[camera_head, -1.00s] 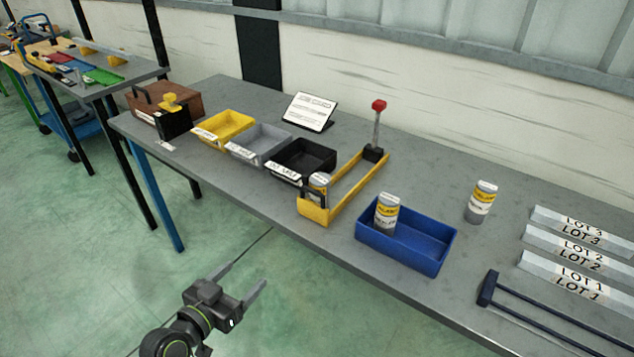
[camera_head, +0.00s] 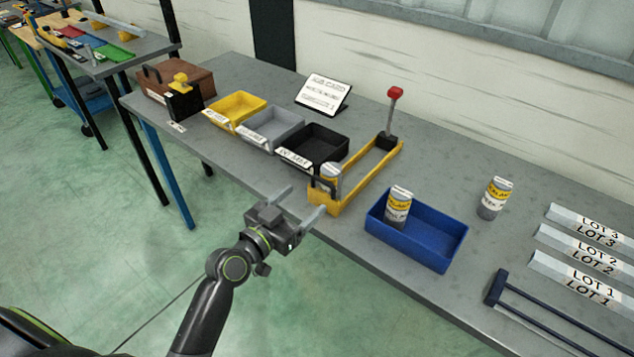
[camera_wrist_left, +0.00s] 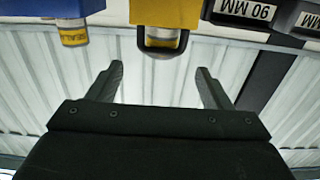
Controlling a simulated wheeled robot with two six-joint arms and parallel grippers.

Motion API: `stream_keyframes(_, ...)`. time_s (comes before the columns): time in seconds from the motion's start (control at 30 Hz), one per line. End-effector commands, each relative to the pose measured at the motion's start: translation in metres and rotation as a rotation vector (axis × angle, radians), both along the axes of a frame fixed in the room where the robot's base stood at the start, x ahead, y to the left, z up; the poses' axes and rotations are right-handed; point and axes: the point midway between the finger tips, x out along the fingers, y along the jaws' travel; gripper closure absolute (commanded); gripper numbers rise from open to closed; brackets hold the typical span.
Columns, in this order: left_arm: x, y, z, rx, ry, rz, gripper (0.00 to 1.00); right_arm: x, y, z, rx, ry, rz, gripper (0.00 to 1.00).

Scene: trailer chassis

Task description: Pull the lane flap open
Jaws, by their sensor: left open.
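A yellow lane (camera_head: 368,172) stands on the grey bench, with a can (camera_head: 329,173) at its near end. A yellow flap (camera_head: 325,206) with a dark loop handle (camera_head: 316,184) closes that near end. The wrist view shows the flap (camera_wrist_left: 165,14) and its handle (camera_wrist_left: 161,43) upside down. My left gripper (camera_head: 307,197) is open and empty just in front of the bench edge. Its fingers point at the handle, which lies beyond the fingertips and roughly between them in the wrist view. My right gripper is not in view.
A blue bin (camera_head: 415,240) holding a can (camera_head: 398,207) stands right of the lane. Black (camera_head: 318,145), grey (camera_head: 272,127) and yellow (camera_head: 236,110) bins stand left. A red-knobbed lever (camera_head: 392,115) rises at the lane's far end. Floor before the bench is clear.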

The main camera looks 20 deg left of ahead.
Motion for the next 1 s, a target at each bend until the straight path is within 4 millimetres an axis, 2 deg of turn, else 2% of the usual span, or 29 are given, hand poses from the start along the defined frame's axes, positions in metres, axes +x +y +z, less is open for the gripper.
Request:
stream_keyframes(0.1, 0.023, -0.008, 0.003, -0.003, -0.001, 0.000, 0.27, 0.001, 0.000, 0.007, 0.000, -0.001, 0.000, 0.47)
stream_keyframes(0.3, 0.048, -0.017, 0.001, 0.000, 0.000, 0.000, 0.27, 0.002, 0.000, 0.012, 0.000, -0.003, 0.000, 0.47)
stream_keyframes(0.5, 0.058, -0.021, 0.000, 0.000, 0.000, 0.001, 0.27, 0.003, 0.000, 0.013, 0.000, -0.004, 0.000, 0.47)
stream_keyframes(0.77, 0.058, -0.021, 0.000, 0.000, 0.000, 0.001, 0.27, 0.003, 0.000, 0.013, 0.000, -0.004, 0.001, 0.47)
stream_keyframes(1.0, 0.058, -0.021, 0.000, 0.000, 0.000, 0.000, 0.56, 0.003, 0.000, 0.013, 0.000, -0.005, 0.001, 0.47)
